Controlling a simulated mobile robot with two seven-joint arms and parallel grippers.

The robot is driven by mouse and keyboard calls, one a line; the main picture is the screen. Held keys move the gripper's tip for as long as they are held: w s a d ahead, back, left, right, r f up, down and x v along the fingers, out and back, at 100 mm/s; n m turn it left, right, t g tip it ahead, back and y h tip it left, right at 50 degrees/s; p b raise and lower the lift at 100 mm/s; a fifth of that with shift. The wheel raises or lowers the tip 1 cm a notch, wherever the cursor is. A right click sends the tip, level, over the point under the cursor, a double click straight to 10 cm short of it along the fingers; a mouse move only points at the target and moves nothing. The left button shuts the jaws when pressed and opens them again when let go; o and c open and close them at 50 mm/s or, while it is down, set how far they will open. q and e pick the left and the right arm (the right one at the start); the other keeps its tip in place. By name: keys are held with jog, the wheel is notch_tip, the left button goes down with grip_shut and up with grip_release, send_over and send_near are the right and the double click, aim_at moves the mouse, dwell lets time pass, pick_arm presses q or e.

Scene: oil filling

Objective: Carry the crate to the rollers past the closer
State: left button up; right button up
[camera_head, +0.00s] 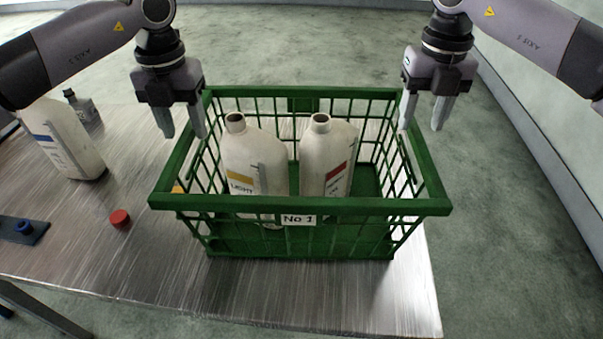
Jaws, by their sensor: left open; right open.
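The green crate (300,204) stands on the metal table, with a "No 1" label on its near side. Inside it stand two uncapped off-white bottles, one with a yellow label (241,183) and one with a red label (335,179). My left gripper (182,130) is open at the crate's left side, its fingers pointing down near the left rim. My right gripper (422,124) is open at the right side, its fingers pointing down near the right rim. I cannot tell whether any finger touches the rim. Neither rollers nor a closer can be made out.
On the metal table (90,235), a bottle with a blue label (62,140) stands at the left. A red cap (120,218) lies left of the crate, and a blue cap (24,227) is on a dark plate. Open floor (500,230) lies right of the table.

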aim_at(417, 132)
pick_arm(q)
jog(key=shift+f, duration=2.05)
pick_arm(e)
jog(key=shift+f, duration=2.05)
pick_arm(q)
grip_shut()
pick_arm(e)
grip_shut()
pick_arm(q)
jog(key=shift+w+r, duration=0.1)
jog(key=shift+r, duration=0.05)
pick_arm(e)
jog(key=shift+r, duration=0.1)
